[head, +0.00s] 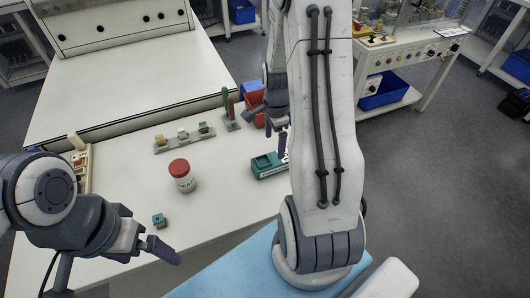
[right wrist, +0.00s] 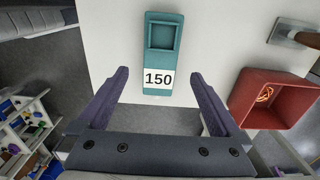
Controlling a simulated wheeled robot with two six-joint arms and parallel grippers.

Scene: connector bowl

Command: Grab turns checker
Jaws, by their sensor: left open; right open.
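The turns checker appears to be the teal device (head: 264,166) with a square recess and a white label, lying on the white table beside my right arm. In the right wrist view the teal device (right wrist: 163,37) lies ahead of the fingers, its label reading 150. My right gripper (right wrist: 158,78) is open and empty, with its fingertips apart on either side of the label end. In the head view my right gripper (head: 277,128) is just beyond the device, partly hidden by my arm. My left gripper (head: 168,252) is open and empty near the table's front.
A red bin (right wrist: 268,98) with an orange coil inside sits right of the device. A red-lidded white jar (head: 182,178), a small teal-and-brown block (head: 159,221), a rack of connectors (head: 183,137) and a tool stand (head: 229,119) stand on the table.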

